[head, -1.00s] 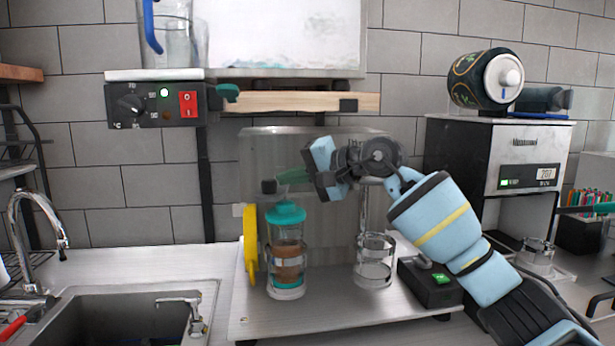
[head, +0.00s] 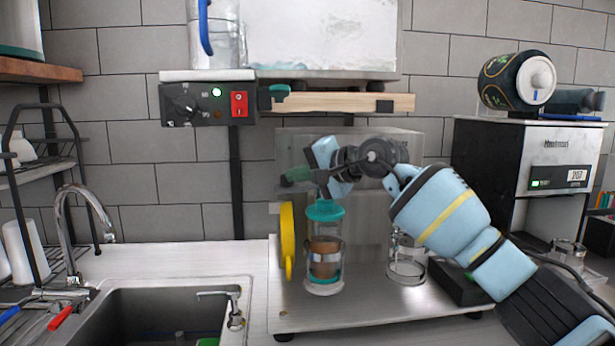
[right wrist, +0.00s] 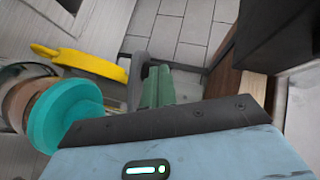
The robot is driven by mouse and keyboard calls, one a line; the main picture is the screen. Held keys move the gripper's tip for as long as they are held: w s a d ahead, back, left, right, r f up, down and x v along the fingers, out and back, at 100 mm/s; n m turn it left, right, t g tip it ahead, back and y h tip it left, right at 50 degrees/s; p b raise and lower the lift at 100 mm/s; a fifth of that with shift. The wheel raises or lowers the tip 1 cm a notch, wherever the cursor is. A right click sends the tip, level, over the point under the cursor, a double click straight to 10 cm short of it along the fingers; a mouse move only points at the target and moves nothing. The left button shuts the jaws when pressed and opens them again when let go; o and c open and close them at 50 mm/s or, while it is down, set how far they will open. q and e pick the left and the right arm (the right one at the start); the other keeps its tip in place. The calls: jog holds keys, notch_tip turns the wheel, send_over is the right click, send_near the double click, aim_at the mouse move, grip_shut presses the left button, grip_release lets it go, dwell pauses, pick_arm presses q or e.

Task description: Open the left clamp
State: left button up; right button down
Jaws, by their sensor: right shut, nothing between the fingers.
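The left clamp's green handle (head: 298,175) shows above and left of a clear cup (head: 324,255) with a teal lid (head: 325,211) and brown contents. My right gripper (head: 325,170) is shut and empty, just right of the handle and above the lid. In the right wrist view the green handle (right wrist: 157,88) stands just beyond the dark finger edge, and the teal lid (right wrist: 62,115) is at the left. I cannot tell whether finger and handle touch. My gripper hides part of the clamp. My left gripper is not in view.
A yellow lever (head: 287,240) stands left of the cup. An empty clear holder (head: 406,262) sits to the right on the metal base (head: 350,318). A wooden board (head: 345,103) and control box (head: 205,104) hang above. A sink (head: 160,315) is at left.

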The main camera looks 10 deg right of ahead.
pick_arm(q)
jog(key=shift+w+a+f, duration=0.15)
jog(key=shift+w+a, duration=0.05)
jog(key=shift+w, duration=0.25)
pick_arm(e)
jog(key=shift+w+a, duration=0.85)
jog(key=shift+w, duration=0.3)
jog(key=shift+s+r, duration=0.3)
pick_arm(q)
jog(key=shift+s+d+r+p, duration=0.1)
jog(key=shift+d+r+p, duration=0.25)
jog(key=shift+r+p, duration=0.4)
pick_arm(e)
jog(key=s+a+r, duration=0.1)
jog(key=s+r, duration=0.2)
jog(key=s, duration=0.8)
jog(key=shift+s+r, duration=0.4)
